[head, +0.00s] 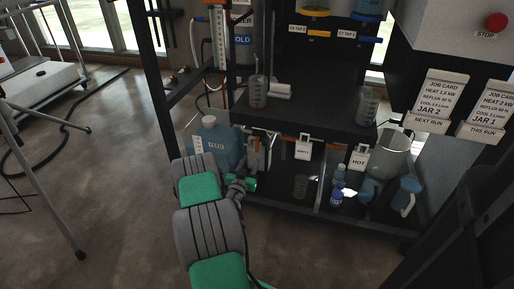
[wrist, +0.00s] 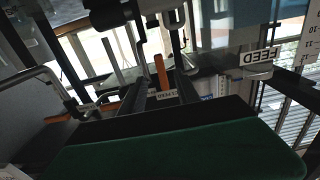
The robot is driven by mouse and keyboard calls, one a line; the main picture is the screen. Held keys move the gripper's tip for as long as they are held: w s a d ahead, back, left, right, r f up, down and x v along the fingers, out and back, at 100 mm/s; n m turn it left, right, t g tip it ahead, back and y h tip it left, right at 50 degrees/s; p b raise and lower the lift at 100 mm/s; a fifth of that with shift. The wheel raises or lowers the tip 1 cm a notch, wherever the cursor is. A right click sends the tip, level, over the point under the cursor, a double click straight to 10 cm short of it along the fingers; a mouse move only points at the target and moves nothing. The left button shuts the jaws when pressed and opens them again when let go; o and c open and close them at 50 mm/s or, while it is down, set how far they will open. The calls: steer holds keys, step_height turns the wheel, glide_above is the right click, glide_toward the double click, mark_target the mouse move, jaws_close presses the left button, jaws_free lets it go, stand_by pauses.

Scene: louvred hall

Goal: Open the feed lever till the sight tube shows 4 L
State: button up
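An upright white scale with a tube (head: 220,40) stands at the upper left of the rig; its level is too small to read. A blue feed container (head: 209,145) labelled FEED stands low on the left, with a white strip on its side. An orange lever (wrist: 161,72) shows in the wrist view, near a small tag that seems to read FEED (wrist: 167,95). My gripper (wrist: 164,88) has its two dark fingers apart, with the lever seen between them. Contact cannot be told. In the head view my gripper (head: 252,160) is low beside the container, partly hidden by my wrist.
A dark shelf (head: 310,125) spans the rig above the gripper. A HOT tag (head: 358,161), a metal jug (head: 394,152) and small blue bottles (head: 337,193) are to the right. Job cards (head: 441,97) hang at the right. Open floor (head: 110,190) lies to the left.

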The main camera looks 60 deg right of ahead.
mark_target(256, 149)
steer(key=d, duration=0.2)
steer(key=d+p, duration=0.1)
steer(key=d, duration=0.1)
steer(key=w+d, duration=0.1)
steer(key=d, duration=0.2)
steer(key=shift+r, duration=0.1)
steer(key=shift+w+d, duration=0.1)
steer(key=shift+d, duration=0.3)
steer(key=shift+w+d+b, duration=0.15)
steer(key=shift+d+b, duration=0.3)
steer(key=shift+d, duration=0.15)
jaws_close()
stand_by(0.6)
